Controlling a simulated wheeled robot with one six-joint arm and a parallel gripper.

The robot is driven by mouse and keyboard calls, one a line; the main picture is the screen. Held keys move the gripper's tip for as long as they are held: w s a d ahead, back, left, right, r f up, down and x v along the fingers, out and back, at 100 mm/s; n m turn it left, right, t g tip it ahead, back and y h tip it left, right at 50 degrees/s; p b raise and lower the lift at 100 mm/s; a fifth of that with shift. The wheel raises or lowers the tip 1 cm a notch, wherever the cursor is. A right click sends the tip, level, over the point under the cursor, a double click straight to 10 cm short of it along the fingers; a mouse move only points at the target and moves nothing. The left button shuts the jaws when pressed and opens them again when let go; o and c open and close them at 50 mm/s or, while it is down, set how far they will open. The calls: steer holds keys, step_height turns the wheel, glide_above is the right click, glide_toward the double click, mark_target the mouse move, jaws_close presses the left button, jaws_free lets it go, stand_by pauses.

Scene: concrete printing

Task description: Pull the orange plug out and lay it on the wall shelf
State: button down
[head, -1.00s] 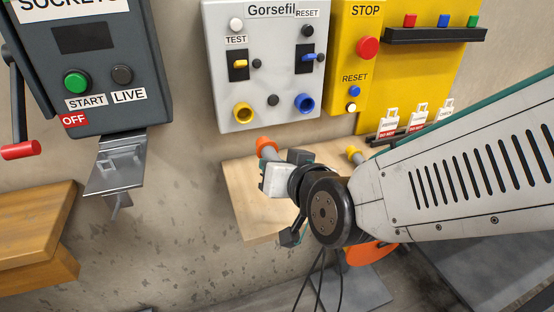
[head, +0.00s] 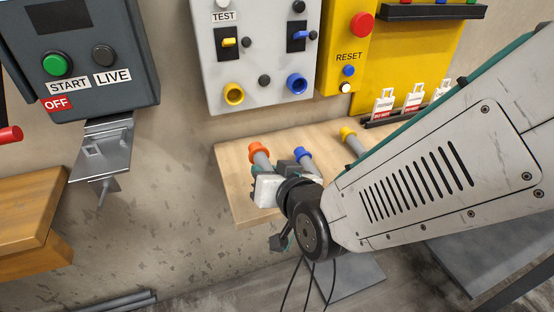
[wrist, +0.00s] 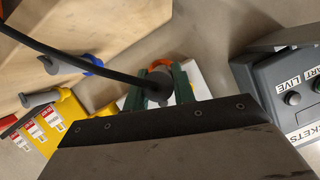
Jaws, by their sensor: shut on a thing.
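My gripper (head: 268,184) is shut on the grey body of the orange plug (head: 258,149), whose orange end points up and away towards the wall. The plug is clear of the wall panel's sockets. In the head view it overlaps the wooden wall shelf (head: 236,172); I cannot tell whether it touches it. In the wrist view the green fingers of my gripper (wrist: 161,88) hold the plug, with its orange collar (wrist: 160,64) beyond them. A black cable runs from the plug to the upper left, across the view of the shelf (wrist: 110,28).
A blue plug (head: 302,153) and a yellow plug (head: 349,136) lie on the shelf, right of my gripper. Above is a grey panel (head: 262,88) with yellow and blue sockets. A dark switch box (head: 85,60) with a metal bracket is at left. The shelf's left front is bare.

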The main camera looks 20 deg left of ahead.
mark_target(260, 165)
steer(key=shift+f, duration=1.05)
steer(key=shift+w+a, duration=0.1)
steer(key=shift+w, duration=0.05)
steer(key=shift+w+a, duration=0.7)
steer(key=shift+w, duration=0.25)
steer(key=shift+w+a, duration=0.65)
steer(key=shift+w, duration=0.3)
steer(key=shift+f, duration=3.3)
steer(key=c, duration=1.1)
jaws_free()
steer(key=shift+d, duration=0.1)
